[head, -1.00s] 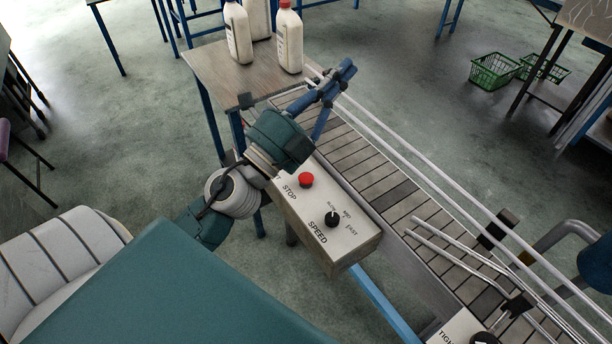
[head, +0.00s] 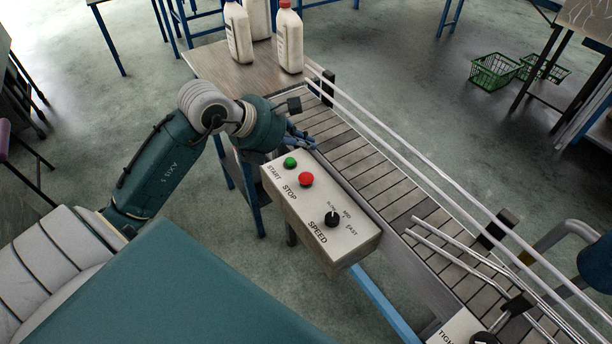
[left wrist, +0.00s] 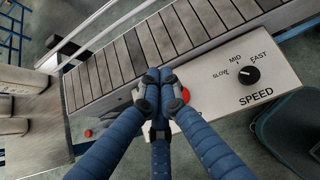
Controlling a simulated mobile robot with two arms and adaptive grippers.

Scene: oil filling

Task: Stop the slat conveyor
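The control box (head: 345,245) is a pale box on the near side of the slat conveyor (head: 375,165). On its top are a green START button (head: 290,162), a red STOP button (head: 306,179) and a black SPEED dial (head: 332,219). The dial (left wrist: 249,75) points toward SLOW. My left gripper (head: 306,140) is just beyond the START end of the box, partly hidden behind my own wrist. In the left wrist view its blue fingers (left wrist: 155,78) come together at the tips with nothing seen between them. Contact is not visible.
White bottles (head: 290,42) stand on a table (head: 215,75) at the conveyor's far end. Metal guide rails (head: 420,175) run along the conveyor. Green baskets (head: 494,72) lie on the floor at the back right. A second panel (head: 455,328) is at the bottom.

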